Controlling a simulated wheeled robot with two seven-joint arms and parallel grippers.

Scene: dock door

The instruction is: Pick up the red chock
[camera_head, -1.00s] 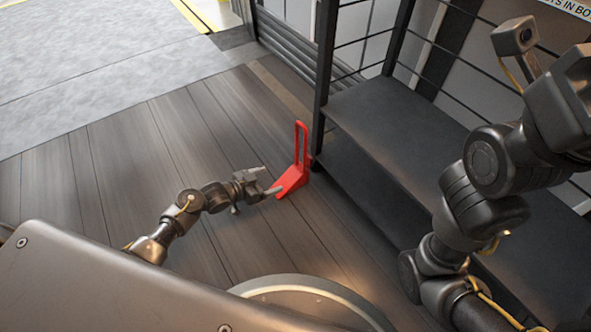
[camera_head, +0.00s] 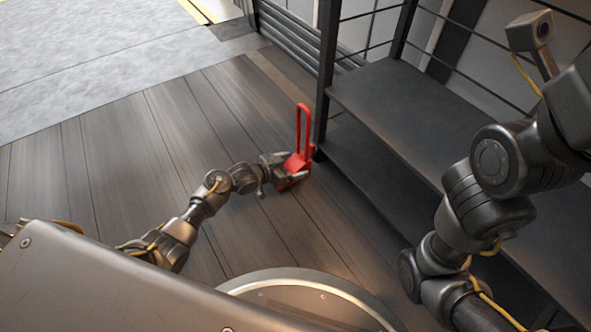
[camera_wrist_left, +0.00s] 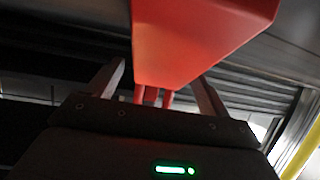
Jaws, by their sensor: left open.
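The red chock (camera_head: 301,160) stands on the wooden floor beside the front post of the dark shelf, its loop handle upright. My left gripper (camera_head: 291,171) is at the chock, with its open fingers on either side of the body. In the left wrist view the chock (camera_wrist_left: 195,40) fills the upper middle, and the fingers of my left gripper (camera_wrist_left: 160,80) show to its left and right. The chock partly hides the fingertips, and I cannot tell whether they touch it. My right arm shows at the right of the head view, but its gripper cannot be made out.
The dark metal shelf (camera_head: 400,110) stands close to the right of the chock, its post (camera_head: 326,70) just behind it. Bare wooden floor (camera_head: 140,150) lies to the left, with a grey concrete area (camera_head: 90,60) beyond.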

